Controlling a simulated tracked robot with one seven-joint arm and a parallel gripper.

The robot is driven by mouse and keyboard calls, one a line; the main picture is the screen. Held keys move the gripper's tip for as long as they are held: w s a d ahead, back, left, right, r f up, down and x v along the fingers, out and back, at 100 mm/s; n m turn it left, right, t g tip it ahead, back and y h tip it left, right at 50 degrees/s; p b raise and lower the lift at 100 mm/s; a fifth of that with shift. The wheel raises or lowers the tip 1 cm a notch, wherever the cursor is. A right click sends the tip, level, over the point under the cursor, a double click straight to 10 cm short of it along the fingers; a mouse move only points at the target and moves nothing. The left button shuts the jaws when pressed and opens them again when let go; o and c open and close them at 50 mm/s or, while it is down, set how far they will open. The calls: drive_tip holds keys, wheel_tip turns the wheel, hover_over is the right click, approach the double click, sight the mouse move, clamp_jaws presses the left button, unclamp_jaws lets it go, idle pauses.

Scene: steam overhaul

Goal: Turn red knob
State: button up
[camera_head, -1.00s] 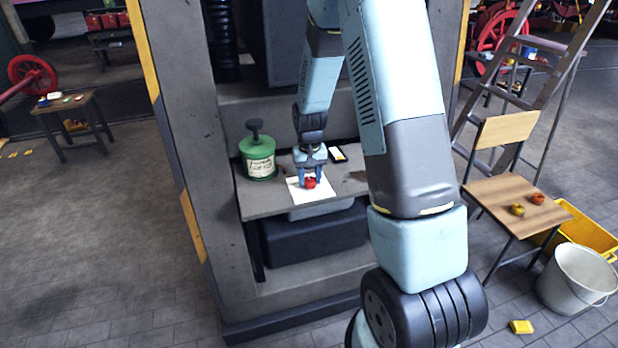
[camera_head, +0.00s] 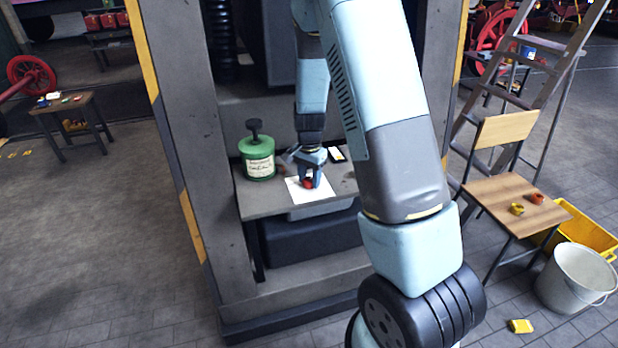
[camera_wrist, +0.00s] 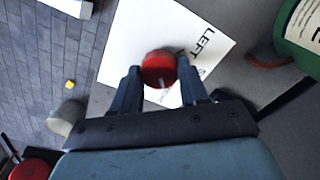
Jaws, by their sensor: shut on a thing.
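The red knob (camera_head: 308,184) sits over a white sheet (camera_head: 295,192) on the grey shelf. In the wrist view the round red knob (camera_wrist: 159,69) carries a pale mark near its lower edge, and the sheet (camera_wrist: 133,32) shows the printed word "LEFT". My gripper (camera_head: 309,182) reaches down over the sheet. In the wrist view its two dark fingers (camera_wrist: 159,82) stand on either side of the knob, shut on it. The fingers hide part of the knob in the head view.
A green container with a black top (camera_head: 257,158) stands left of the sheet on the shelf (camera_head: 262,205). Dark pillars flank the shelf. A chair (camera_head: 500,200) with small parts and a bucket (camera_head: 577,280) stand at right.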

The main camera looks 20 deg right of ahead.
sight(309, 179)
drive_tip(key=shift+m, duration=1.2)
drive_tip(key=o, duration=1.1)
drive_tip(key=shift+c, duration=0.2)
wheel_tip(309, 179, up, 14)
drive_tip(key=shift+f, duration=0.1)
